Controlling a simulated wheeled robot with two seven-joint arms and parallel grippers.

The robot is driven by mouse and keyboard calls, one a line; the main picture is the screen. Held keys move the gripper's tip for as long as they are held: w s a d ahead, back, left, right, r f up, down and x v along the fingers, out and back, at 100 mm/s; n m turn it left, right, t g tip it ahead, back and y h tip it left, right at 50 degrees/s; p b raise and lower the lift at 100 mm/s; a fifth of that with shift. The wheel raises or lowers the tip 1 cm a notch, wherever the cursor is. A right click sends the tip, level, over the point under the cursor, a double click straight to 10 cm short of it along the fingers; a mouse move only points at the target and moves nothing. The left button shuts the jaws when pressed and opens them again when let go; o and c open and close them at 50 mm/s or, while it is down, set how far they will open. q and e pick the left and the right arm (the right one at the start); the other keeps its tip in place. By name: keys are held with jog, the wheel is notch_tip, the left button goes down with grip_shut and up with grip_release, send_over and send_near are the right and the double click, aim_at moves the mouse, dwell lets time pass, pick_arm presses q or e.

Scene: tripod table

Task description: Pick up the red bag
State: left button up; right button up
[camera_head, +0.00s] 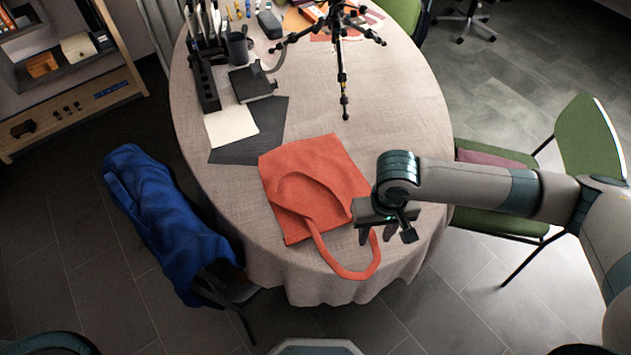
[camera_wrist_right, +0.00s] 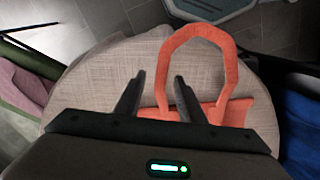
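The red bag (camera_head: 318,181) lies flat on the cloth-covered round table (camera_head: 402,95), near its front edge. One handle loop reaches toward the front edge. In the right wrist view the bag's handle (camera_wrist_right: 229,68) arches up at the right, with part of its body below. My right gripper (camera_head: 388,238) is over the table at the bag's right side, close to the handle. My left gripper is not in view.
A black tripod (camera_head: 341,75) stands behind the bag. A dark mat (camera_head: 270,130), a white sheet (camera_head: 230,124) and a black box (camera_head: 252,84) lie at the back left. A chair with a blue cloth (camera_head: 163,212) is at the left, a green chair (camera_head: 588,140) at the right.

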jog(key=shift+w+f, duration=0.1)
jog(key=shift+f, duration=1.35)
grip_shut()
